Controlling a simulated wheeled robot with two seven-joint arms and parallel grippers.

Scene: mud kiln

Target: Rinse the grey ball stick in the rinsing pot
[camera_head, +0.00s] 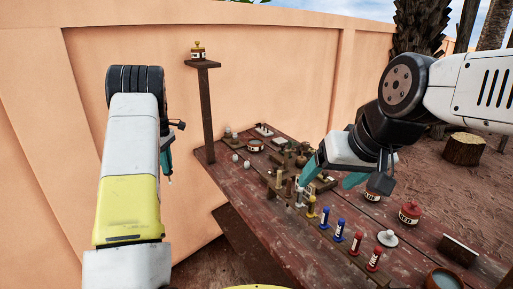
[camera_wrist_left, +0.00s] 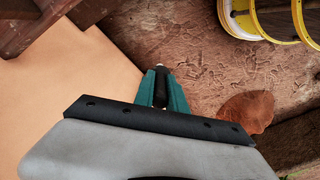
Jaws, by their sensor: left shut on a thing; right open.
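My left gripper (camera_head: 167,160) hangs in front of the wall, left of the table and apart from it. In the left wrist view its teal fingers (camera_wrist_left: 161,90) are shut on a thin dark stick (camera_wrist_left: 160,86) with a pale grey ball-like tip. Its small pale tip also shows below the fingers in the head view. My right gripper (camera_head: 332,176) is open above the middle of the table, among small upright items. A bowl of teal liquid (camera_head: 446,279) stands at the near right corner, partly cut off; I cannot tell whether it is the rinsing pot.
The wooden table (camera_head: 305,240) holds blue bottles (camera_head: 339,230), red bottles (camera_head: 356,243), a red lidded pot (camera_head: 409,213), a white lidded item (camera_head: 387,238) and a small board (camera_head: 459,247). A post (camera_head: 206,115) bears a yellow jar (camera_head: 198,51). The table's near left part is clear.

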